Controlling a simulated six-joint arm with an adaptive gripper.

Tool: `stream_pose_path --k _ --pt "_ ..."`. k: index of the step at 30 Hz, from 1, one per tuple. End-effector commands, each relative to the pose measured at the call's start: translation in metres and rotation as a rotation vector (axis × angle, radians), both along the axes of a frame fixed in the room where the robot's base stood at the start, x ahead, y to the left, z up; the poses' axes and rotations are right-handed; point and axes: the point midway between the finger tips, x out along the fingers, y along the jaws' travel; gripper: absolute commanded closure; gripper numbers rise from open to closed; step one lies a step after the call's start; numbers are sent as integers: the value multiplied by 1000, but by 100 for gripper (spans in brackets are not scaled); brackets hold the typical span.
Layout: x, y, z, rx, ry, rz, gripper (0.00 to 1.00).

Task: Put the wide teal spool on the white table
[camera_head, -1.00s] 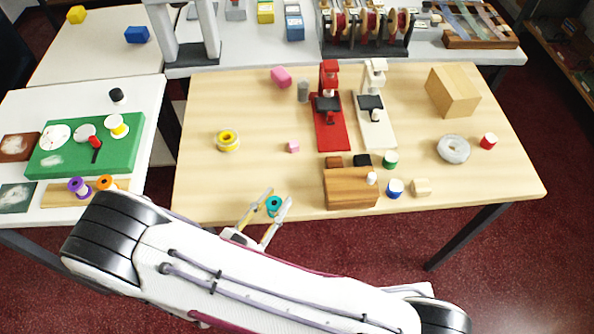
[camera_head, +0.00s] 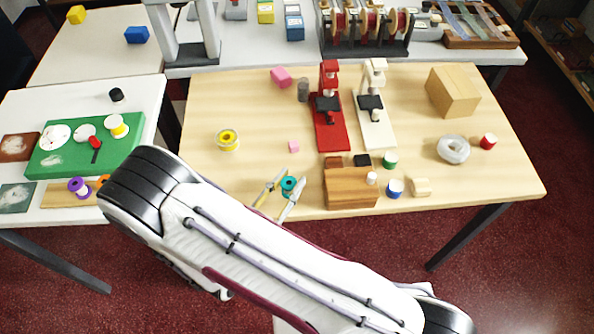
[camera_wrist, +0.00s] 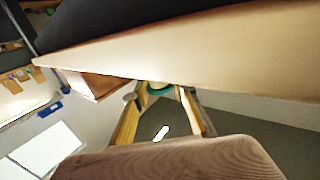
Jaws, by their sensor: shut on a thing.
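The teal spool (camera_head: 289,184) is between the fingers of my gripper (camera_head: 278,192), near the front edge of the wooden table. My gripper is shut on it. In the wrist view part of the teal spool (camera_wrist: 160,90) shows between the two fingertips (camera_wrist: 160,97), and the rest is hidden. I cannot tell whether the spool touches the tabletop. The white table (camera_head: 62,102) stands to the left, past a gap. It holds a green mat (camera_head: 50,163), with a purple spool (camera_head: 78,187) and a partly hidden orange spool near its front.
A wooden block (camera_head: 350,190) stands close to the right. Red and white stands (camera_head: 330,125) are farther back.

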Motion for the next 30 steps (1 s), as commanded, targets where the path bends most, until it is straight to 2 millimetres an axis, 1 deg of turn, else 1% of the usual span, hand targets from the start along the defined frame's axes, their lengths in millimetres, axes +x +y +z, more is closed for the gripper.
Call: stream_pose_path --k 5,12,16,30 --pt "6 -6 0 0 0 -3 89" --pt "24 -18 0 0 0 -3 89" --pt "30 -22 -2 0 0 -1 89" --pt "31 -23 -4 -1 1 0 89"
